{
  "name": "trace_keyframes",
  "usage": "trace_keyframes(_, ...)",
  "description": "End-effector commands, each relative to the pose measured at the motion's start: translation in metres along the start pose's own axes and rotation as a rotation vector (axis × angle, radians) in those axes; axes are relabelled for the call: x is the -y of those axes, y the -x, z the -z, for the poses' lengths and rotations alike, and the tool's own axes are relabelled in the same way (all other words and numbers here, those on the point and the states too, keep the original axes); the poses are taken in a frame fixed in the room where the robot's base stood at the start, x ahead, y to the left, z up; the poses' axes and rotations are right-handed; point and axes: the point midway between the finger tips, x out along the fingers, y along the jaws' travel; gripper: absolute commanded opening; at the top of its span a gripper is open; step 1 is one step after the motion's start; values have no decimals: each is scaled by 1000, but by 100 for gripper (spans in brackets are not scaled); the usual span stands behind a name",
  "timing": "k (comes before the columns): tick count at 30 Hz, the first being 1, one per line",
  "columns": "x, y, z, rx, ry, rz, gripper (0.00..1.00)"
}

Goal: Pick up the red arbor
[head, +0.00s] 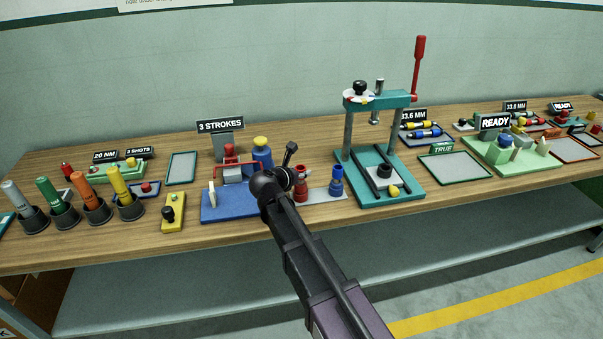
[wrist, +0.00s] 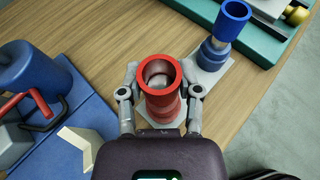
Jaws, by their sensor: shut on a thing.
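The red arbor (wrist: 162,102) stands upright between my fingers in the wrist view, with its hollow round top facing the camera. My gripper (wrist: 160,95) is shut on it, one finger on each side. The arbor's base is over a light grey plate, and I cannot tell whether it touches the plate. In the head view the red arbor (head: 300,184) shows just right of my gripper (head: 291,172), partly hidden by it.
A blue arbor (head: 336,182) stands close on the right, on the same grey plate (head: 318,195). A teal press (head: 412,193) stands beyond it. A blue base (head: 222,210) with a red-handled device lies on the left. Bare wood (wrist: 110,40) shows behind the arbor.

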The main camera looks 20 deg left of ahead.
Motion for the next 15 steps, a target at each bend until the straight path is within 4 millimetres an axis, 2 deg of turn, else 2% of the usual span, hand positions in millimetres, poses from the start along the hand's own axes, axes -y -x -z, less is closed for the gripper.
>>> trace_keyframes(12,0,14,-34,1,0,0,0)
trace_keyframes(15,10,38,-21,1,2,-2,0)
